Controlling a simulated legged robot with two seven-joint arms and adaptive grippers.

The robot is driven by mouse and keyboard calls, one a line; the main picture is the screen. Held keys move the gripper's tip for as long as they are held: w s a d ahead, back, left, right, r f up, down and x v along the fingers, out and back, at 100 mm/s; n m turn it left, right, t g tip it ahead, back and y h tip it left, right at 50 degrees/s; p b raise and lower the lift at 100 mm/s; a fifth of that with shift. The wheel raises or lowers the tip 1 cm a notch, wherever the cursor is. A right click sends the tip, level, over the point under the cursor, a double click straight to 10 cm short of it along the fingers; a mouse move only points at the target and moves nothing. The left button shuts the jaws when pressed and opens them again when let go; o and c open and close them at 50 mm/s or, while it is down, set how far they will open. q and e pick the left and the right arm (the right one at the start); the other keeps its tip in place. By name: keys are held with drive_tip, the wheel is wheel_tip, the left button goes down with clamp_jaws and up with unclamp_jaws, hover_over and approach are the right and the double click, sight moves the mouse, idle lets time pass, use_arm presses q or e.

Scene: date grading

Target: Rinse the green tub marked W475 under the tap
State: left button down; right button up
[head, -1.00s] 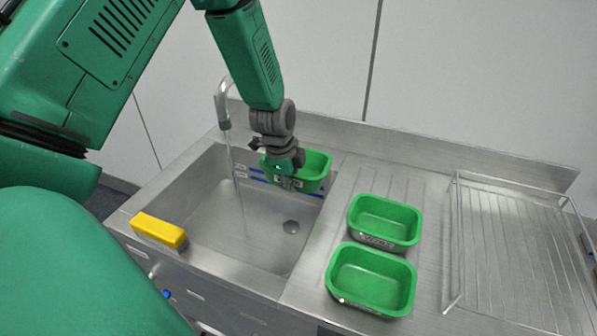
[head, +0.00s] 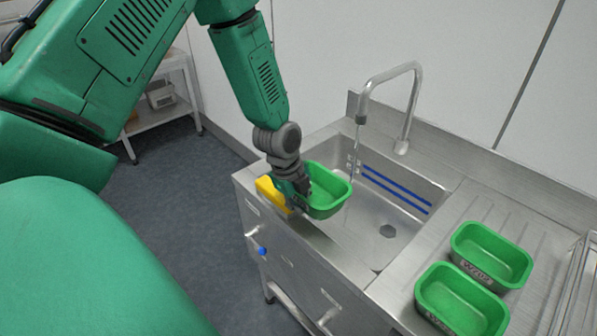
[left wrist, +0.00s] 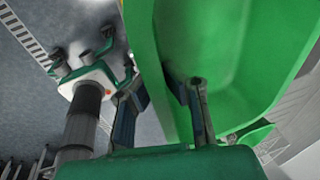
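My left gripper (head: 304,196) is shut on the left wall of a green tub (head: 330,190), held over the left part of the sink (head: 395,218). In the left wrist view the fingers (left wrist: 160,105) straddle the wall of this tub (left wrist: 235,60). No mark shows on the held tub now. The tub looks empty. My right gripper is out of view.
A yellow block (head: 270,194) lies at the sink's left front edge, just behind the gripper. Two more green tubs stand on the drainboard, the rear one (head: 492,252) with a hard-to-read label, the other (head: 460,302) nearer. A wire rack (head: 575,285) is at the right edge.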

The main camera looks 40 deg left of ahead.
sight(334, 181)
use_arm(q)
drive_tip(key=w+b, duration=0.1)
drive_tip(key=w, duration=0.3)
drive_tip(key=w+b, duration=0.1)
drive_tip(key=w, duration=0.3)
drive_tip(key=w+d+b, duration=0.1)
drive_tip(key=w, duration=0.3)
drive_tip(key=shift+w+b, duration=0.1)
drive_tip(key=shift+b, duration=0.25)
drive_tip(key=shift+w+b, duration=0.35)
drive_tip(key=shift+w, duration=1.05)
drive_tip(key=shift+d, duration=0.2)
drive_tip(key=shift+s+d, duration=0.1)
drive_tip(key=shift+d, duration=0.35)
drive_tip(key=shift+a, duration=0.2)
drive_tip(key=shift+a, duration=0.45)
